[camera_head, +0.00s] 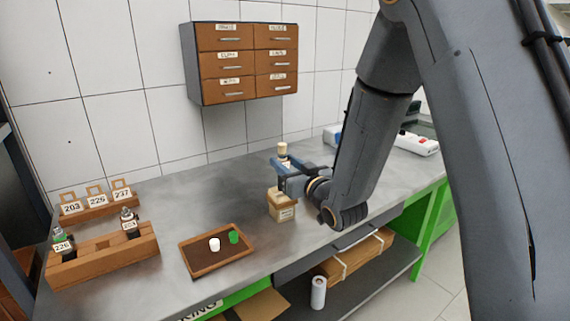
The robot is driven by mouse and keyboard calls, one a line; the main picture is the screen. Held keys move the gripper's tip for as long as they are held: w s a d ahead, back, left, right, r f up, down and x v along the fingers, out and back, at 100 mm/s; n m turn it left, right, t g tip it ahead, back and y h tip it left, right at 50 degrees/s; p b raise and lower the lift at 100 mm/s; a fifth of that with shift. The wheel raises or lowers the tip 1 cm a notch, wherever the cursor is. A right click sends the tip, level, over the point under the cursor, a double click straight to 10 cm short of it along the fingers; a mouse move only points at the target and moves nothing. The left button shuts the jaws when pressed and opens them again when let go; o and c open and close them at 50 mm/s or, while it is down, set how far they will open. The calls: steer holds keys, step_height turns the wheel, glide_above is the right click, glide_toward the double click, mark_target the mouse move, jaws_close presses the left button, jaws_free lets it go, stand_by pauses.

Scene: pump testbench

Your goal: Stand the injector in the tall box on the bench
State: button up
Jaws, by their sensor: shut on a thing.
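My gripper (280,168) is above the bench (170,200), right of the small tray. It is shut on the injector (283,149), whose pale tan top end stands upright above the jaws. The injector's middle and lower end are hidden by the gripper.
A wooden rack (105,262) at left holds two dark injectors with tags. Numbered tags stand behind it. A brown tray (200,268) holds a white and a green cap. A drawer cabinet (190,65) hangs on the wall. White-and-red equipment (418,144) lies at the far right.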

steer(key=shift+f, duration=0.1)
steer(key=shift+f+b, duration=0.35)
steer(key=shift+b, duration=0.05)
steer(key=shift+f+b, duration=0.5)
steer(key=shift+f, duration=0.2)
steer(key=shift+f, duration=0.3)
steer(key=shift+f+b, duration=0.35)
steer(key=shift+b, duration=0.2)
stand_by(0.4)
steer(key=shift+f, duration=0.3)
steer(key=shift+f+b, duration=0.4)
steer(key=shift+b, duration=0.2)
stand_by(0.4)
